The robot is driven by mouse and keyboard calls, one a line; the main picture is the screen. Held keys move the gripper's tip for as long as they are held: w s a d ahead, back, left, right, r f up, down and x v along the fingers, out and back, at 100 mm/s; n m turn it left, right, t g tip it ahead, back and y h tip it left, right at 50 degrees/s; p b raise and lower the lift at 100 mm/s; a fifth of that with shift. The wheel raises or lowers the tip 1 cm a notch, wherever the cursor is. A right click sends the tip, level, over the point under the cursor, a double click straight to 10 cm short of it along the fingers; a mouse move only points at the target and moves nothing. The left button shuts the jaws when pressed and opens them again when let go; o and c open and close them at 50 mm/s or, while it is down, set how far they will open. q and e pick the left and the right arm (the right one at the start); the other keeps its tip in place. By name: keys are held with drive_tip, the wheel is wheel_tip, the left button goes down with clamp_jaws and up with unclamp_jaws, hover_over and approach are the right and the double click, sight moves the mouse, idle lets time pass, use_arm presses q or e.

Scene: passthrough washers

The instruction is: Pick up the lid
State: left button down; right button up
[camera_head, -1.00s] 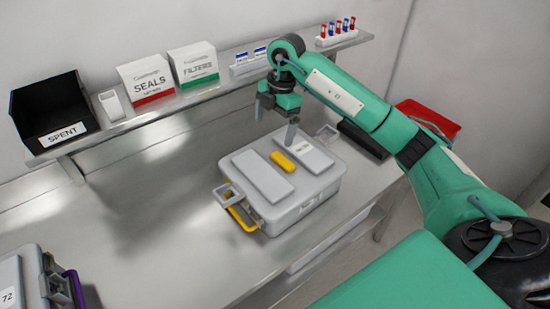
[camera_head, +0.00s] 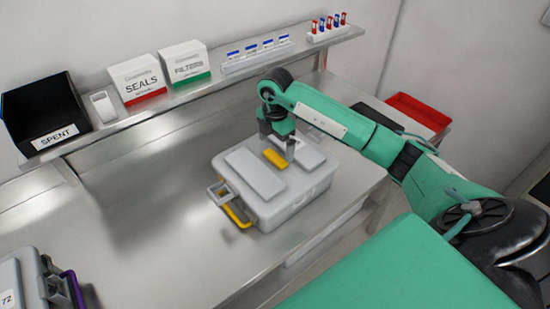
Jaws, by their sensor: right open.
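A grey case with a lid (camera_head: 231,149) stands on the steel bench. The lid has two raised pale panels and a yellow handle (camera_head: 275,158) between them. A yellow latch (camera_head: 236,213) with a grey loop hangs at the case's front left side. My right gripper (camera_head: 277,153) is open, pointing down over the lid, with its fingers around or just above the yellow handle. I cannot tell whether they touch it. The right finger hides part of the right panel. My left gripper is not in view.
A shelf (camera_head: 222,85) at the back holds a black SPENT bin (camera_head: 45,115), SEALS (camera_head: 140,80) and FILTERS (camera_head: 186,63) boxes, and small racks. Another grey case (camera_head: 32,280) is at lower left. A red tray (camera_head: 418,112) is at right. The bench's left middle is clear.

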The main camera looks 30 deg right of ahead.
wheel_tip(320, 180, down, 4)
drive_tip(key=shift+p, duration=1.1)
drive_tip(key=shift+f, duration=0.3)
drive_tip(key=shift+r, duration=0.1)
drive_tip(key=c, duration=1.5)
drive_tip(key=shift+o, duration=0.2)
drive_tip(key=shift+w, duration=0.1)
wheel_tip(320, 180, up, 10)
drive_tip(key=b, duration=0.4)
wheel_tip(320, 180, up, 10)
hover_over(275, 156)
drive_tip(key=shift+r, duration=0.1)
